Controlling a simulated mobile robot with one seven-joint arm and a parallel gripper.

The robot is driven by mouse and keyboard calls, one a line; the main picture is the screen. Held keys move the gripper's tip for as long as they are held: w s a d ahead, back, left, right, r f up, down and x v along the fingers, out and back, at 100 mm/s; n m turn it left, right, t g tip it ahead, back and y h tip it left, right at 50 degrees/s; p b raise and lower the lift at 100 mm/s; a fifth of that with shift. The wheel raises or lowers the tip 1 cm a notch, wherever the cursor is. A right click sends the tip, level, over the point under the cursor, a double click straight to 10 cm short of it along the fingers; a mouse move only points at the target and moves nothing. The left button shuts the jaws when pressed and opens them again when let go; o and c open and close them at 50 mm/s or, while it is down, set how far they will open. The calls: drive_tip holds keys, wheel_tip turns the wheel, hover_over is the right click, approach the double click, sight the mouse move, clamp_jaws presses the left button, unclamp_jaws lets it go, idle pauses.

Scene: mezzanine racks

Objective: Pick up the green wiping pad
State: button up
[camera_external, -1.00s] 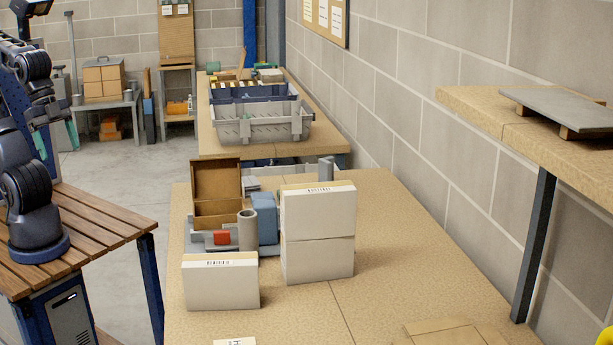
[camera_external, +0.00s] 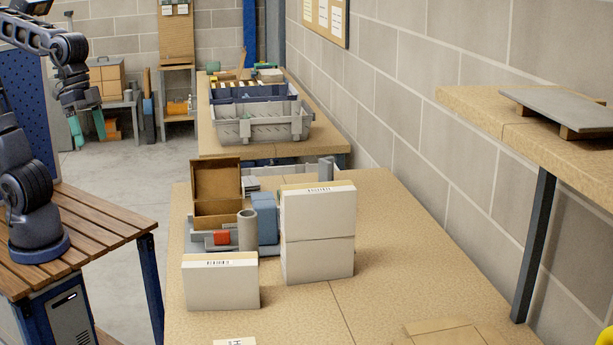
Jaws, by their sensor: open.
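My gripper (camera_external: 89,132) is at the left, in the air beyond the wooden-slat table. Its two green fingers point down and stand apart with nothing between them. I cannot make out the green wiping pad for certain. A small green item (camera_external: 213,67) lies at the far left corner of the back bench, too small to tell what it is. My gripper is well to the left of the benches and touches nothing that I can see. The insides of the containers on the front bench are partly hidden by white boxes.
The front bench (camera_external: 400,240) bears stacked white boxes (camera_external: 318,235), another white box (camera_external: 221,284), an open cardboard box (camera_external: 216,186), a grey cylinder (camera_external: 247,230) and a blue item (camera_external: 264,217). A grey crate (camera_external: 262,127) stands on the back bench. The front bench's right side is mostly clear.

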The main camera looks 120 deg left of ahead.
drive_tip(key=w+a+f+n, duration=0.2)
drive_tip(key=w+a+n, duration=0.3)
drive_tip(key=a, duration=0.5)
drive_tip(key=w+a+f+n+g+h, duration=0.1)
drive_tip(key=w+a+n, duration=0.2)
drive_tip(key=w+a, duration=0.55)
drive_tip(key=w+a+f+n, duration=0.2)
drive_tip(key=w+a+n, duration=0.2)
drive_tip(key=a, duration=0.7)
drive_tip(key=s+a+f+n+h, duration=0.15)
drive_tip(key=a+f+n, duration=0.25)
drive_tip(key=a+f, duration=0.5)
drive_tip(key=s+a+f+n, duration=0.2)
drive_tip(key=a+f+n, duration=0.15)
drive_tip(key=a, duration=0.95)
drive_tip(key=s+a+f+n, duration=0.2)
drive_tip(key=a+f+n, duration=0.2)
drive_tip(key=a+f, duration=0.5)
drive_tip(key=f, duration=0.1)
drive_tip(key=w+f, duration=0.1)
drive_tip(key=f, duration=0.1)
drive_tip(key=shift+w+a+t, duration=0.25)
drive_tip(key=shift+w+t, duration=0.1)
drive_tip(key=shift+t, duration=0.05)
drive_tip(key=x, duration=0.5)
drive_tip(key=shift+a, duration=0.3)
drive_tip(key=c, duration=1.1)
drive_tip(key=shift+r, duration=0.1)
